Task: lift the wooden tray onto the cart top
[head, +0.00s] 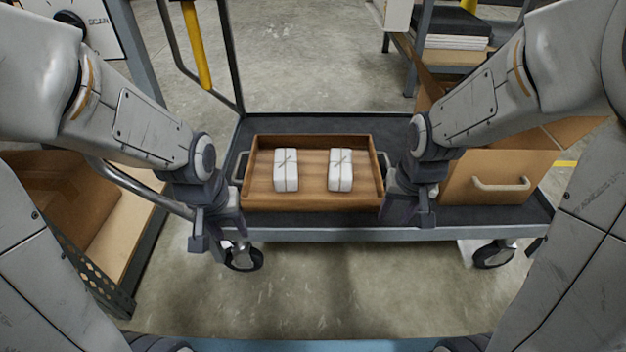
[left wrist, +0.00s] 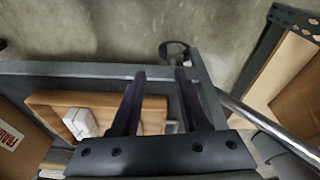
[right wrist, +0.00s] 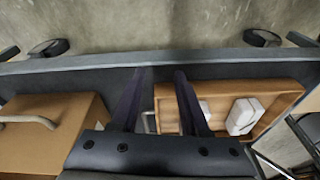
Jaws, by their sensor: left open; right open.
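The wooden tray (head: 312,202) lies flat on the dark deck of the wheeled cart (head: 375,127). Two white wrapped blocks, the left one (head: 286,171) and the right one (head: 340,171), sit inside it. The tray has a grey handle on each short side. My left gripper (left wrist: 161,74) is open and empty by the tray's left end, its fingers around or just above that handle. My right gripper (right wrist: 162,74) is open and empty by the right end, near the right handle (right wrist: 150,122). The wrists partly hide both ends, so contact cannot be told.
A cardboard box with a pale handle (head: 500,184) stands on the deck right of the tray, close to my right arm. A shelf with cardboard (head: 120,235) is at left. The cart's upright frame and yellow post (head: 196,45) rise behind left. Concrete floor lies in front.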

